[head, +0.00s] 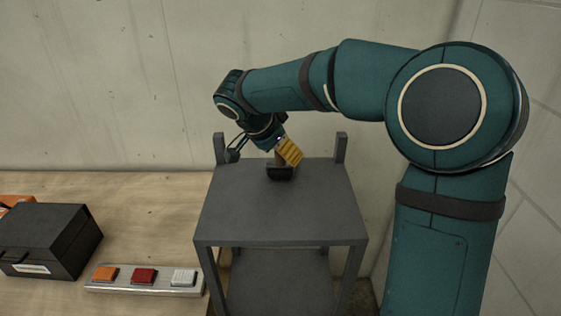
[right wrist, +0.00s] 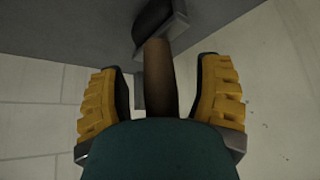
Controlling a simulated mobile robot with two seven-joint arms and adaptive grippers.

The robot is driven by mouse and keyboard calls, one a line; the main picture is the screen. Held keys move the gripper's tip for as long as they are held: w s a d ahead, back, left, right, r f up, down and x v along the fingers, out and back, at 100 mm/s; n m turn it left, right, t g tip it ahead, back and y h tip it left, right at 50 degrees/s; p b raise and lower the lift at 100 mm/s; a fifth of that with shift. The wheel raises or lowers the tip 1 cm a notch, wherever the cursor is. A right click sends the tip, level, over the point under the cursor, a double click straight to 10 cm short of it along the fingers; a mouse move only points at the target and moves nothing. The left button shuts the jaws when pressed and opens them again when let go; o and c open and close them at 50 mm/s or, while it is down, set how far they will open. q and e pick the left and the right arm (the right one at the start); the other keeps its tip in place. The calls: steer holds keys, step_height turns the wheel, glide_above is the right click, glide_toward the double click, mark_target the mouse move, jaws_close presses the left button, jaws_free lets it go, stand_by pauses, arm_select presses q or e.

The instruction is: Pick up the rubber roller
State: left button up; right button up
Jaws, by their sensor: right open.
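The rubber roller (head: 281,173) is at the back of the grey cart's top; its dark head shows low, under my gripper. In the right wrist view its brown handle (right wrist: 158,75) stands out toward the camera, with the black head (right wrist: 162,22) beyond it. My right gripper (head: 287,150) has yellow finger pads. In the right wrist view the open right gripper (right wrist: 160,85) has one finger on each side of the handle, with gaps on both sides. The handle's near end is hidden by my gripper's body. My left gripper is not in view.
The grey cart (head: 236,220) has two upright posts at its back corners, close to my right gripper. To the left, a wooden table (head: 140,190) holds a black box (head: 45,240) and a strip with orange, red and white buttons (head: 145,280). A wall stands behind.

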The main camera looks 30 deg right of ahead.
jaws_close()
stand_by(0.3)
steer(key=shift+r, duration=0.1)
step_height(320, 180, up, 10)
steer(key=shift+f, duration=0.1)
stand_by(0.4)
